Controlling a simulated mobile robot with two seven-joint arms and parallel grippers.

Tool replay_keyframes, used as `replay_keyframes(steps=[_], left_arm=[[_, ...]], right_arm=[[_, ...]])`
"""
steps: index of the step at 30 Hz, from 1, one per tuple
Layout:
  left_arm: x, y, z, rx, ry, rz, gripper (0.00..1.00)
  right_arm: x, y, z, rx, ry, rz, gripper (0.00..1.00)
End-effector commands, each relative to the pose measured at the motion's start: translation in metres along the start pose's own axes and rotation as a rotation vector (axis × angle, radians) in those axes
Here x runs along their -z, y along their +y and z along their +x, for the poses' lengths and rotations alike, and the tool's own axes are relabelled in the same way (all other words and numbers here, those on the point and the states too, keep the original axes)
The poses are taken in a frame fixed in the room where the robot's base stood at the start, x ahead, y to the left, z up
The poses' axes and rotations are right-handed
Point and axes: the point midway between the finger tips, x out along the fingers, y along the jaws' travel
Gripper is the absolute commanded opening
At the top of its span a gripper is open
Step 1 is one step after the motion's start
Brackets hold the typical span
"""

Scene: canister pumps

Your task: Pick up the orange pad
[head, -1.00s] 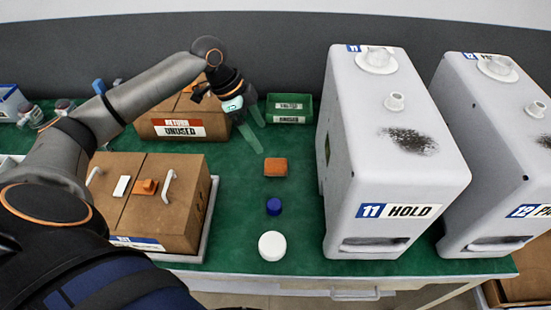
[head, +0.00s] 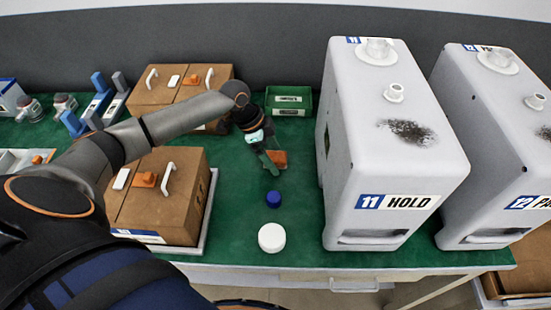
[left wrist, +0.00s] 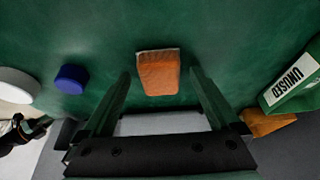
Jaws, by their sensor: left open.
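The orange pad (head: 278,158) lies on the green table top, left of the white canister marked 11 HOLD. It is a small block with a pale edge along one side. In the left wrist view the pad (left wrist: 159,73) lies between and just beyond the fingertips. My left gripper (head: 271,168) is open and empty, with its green fingers pointing down over the pad in the head view, hiding part of it. In the left wrist view both fingers (left wrist: 160,78) stand apart, one on each side of the pad.
A blue cap (head: 273,199) and a white round lid (head: 271,237) lie in front of the pad. Canister 11 (head: 390,150) stands to the right. A brown box (head: 182,215) on a tray is at left. A green bin (head: 289,101) stands behind.

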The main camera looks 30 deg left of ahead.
Motion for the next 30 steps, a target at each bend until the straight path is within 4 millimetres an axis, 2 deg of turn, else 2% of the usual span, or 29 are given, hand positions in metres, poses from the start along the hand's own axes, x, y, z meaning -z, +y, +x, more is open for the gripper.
replay_keyframes(steps=[4,27,28,30], left_arm=[[0.0001,0.0000,-0.0003,0.000,0.000,0.000,0.95],[0.0002,-0.0001,-0.0008,0.000,0.000,0.000,0.08],[0.0002,-0.0001,-0.0008,0.000,0.000,0.000,0.05],[0.0003,-0.0002,-0.0009,0.000,0.001,0.000,0.05]], right_arm=[[-0.0003,0.0000,-0.0001,0.000,-0.001,0.000,0.50],[-0.0005,-0.0002,-0.0002,0.001,-0.001,0.000,0.50],[-0.0005,-0.0002,-0.0002,0.001,-0.001,-0.001,0.50],[-0.0005,-0.0002,-0.0002,0.001,-0.001,-0.001,0.50]])
